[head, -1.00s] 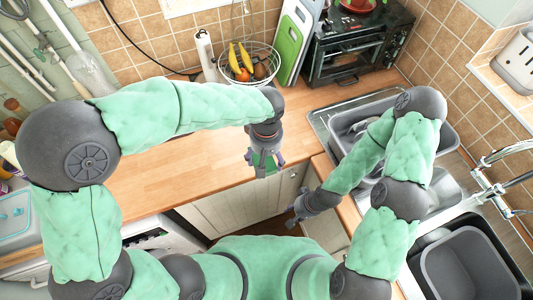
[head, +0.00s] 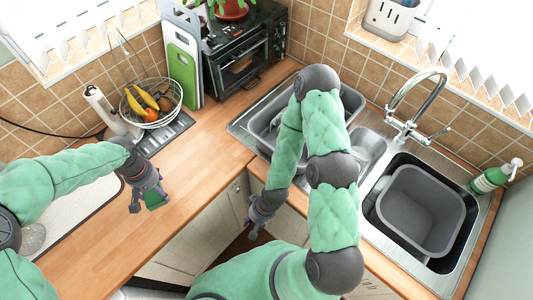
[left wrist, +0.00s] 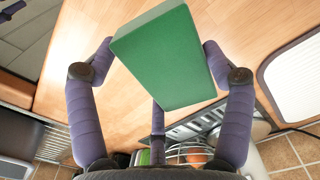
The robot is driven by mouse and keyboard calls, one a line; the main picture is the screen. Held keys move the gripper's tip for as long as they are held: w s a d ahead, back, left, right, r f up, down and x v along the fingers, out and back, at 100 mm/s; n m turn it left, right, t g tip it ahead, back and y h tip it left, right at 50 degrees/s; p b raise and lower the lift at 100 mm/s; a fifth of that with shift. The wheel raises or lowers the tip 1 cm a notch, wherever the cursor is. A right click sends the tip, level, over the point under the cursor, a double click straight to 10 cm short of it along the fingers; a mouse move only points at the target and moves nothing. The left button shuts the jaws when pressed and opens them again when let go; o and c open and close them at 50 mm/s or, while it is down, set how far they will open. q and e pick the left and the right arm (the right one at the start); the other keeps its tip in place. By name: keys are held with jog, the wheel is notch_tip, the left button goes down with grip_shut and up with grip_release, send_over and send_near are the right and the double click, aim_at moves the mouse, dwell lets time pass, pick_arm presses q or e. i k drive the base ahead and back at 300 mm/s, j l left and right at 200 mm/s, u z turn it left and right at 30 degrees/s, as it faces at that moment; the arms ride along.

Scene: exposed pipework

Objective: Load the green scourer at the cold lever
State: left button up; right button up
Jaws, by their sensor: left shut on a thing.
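The green scourer (left wrist: 165,60) is a thick green block held between the fingers of my left gripper (left wrist: 158,70) in the left wrist view. In the head view the scourer (head: 153,199) shows partly below my left gripper (head: 148,197), above the wooden worktop. The chrome tap (head: 405,130) stands behind the sink at the right, with small levers at its base; which lever is cold I cannot tell. My right gripper (head: 259,213) hangs by the worktop's front edge, left of the sink; its fingers are too small to read. My left gripper is far from the tap.
A grey basin (head: 425,207) sits in the right sink bowl and another grey tub (head: 262,120) stands at the left, partly behind my right arm. A green soap bottle (head: 490,178) stands right of the sink. A fruit bowl (head: 178,92) and oven (head: 240,60) line the back.

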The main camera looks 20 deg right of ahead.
aim_at(426, 141)
jog(key=k+j+z, duration=0.1)
jog(key=z, duration=0.35)
jog(key=k+z, duration=0.1)
jog(key=z, duration=0.35)
jog(key=k+z, duration=0.1)
jog(key=z, duration=0.35)
jog(key=k+z, duration=0.1)
jog(key=z, duration=0.35)
jog(key=k+z, duration=0.15)
jog(key=z, duration=0.3)
jog(key=i+l+z, duration=0.15)
jog(key=l+z, duration=0.3)
